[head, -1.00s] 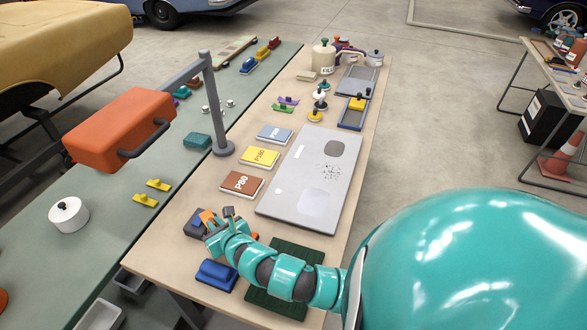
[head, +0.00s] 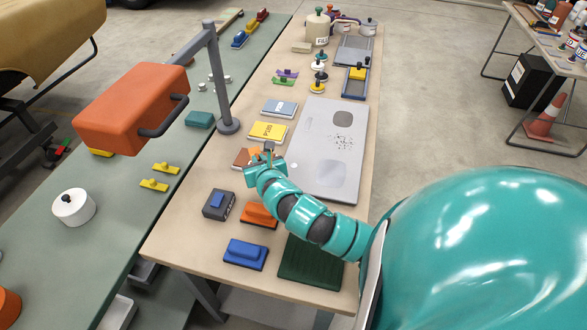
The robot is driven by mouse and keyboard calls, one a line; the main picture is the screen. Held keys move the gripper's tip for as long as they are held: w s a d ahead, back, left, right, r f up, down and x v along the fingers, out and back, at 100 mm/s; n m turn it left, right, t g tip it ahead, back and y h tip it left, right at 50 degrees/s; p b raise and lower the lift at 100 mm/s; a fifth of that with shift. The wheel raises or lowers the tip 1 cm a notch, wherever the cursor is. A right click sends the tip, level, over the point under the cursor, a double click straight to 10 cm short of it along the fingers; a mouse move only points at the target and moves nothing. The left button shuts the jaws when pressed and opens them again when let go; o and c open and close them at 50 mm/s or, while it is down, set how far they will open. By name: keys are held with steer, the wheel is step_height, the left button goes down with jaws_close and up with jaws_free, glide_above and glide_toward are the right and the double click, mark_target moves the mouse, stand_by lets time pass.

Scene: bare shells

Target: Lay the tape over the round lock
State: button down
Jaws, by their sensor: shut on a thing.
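My gripper (head: 267,156) is shut, above the brown sanding sheet at the left edge of the grey panel. A small orange thing (head: 257,152) shows at its fingers; I take it for the tape, mostly hidden by the hand. The grey panel (head: 317,140) lies flat on the beige bench. A small round white spot (head: 294,165) near its left edge, just right of my gripper, looks like the round lock.
A dark box with a blue top (head: 219,205), an orange block (head: 258,216), a blue block (head: 246,254) and a green mat (head: 308,262) lie at the bench's near end. A grey post (head: 222,85) carrying an orange box (head: 130,108) stands on the left. Yellow (head: 268,131) and blue-grey sheets lie farther back.

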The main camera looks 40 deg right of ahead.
steer(key=s+d+r+m+g+h+b, duration=0.1)
steer(key=d+r+m+g+h+b, duration=0.2)
steer(key=d, duration=0.9)
steer(key=s+d+r+m+g+h+b, duration=0.15)
steer(key=d+r+m+h, duration=0.25)
steer(key=d, duration=0.8)
steer(key=p, duration=0.3)
glide_above(292, 171)
steer(key=d, duration=0.1)
steer(key=f, duration=0.8)
steer(key=shift+d, duration=0.2)
steer(key=shift+a+f, duration=0.55)
steer(key=shift+f, duration=0.1)
steer(key=shift+a+f+t+p, duration=0.1)
steer(key=shift+f+t+p, duration=0.25)
steer(key=shift+f, duration=1.35)
steer(key=shift+f, duration=0.1)
steer(key=c, duration=1.5)
jaws_free()
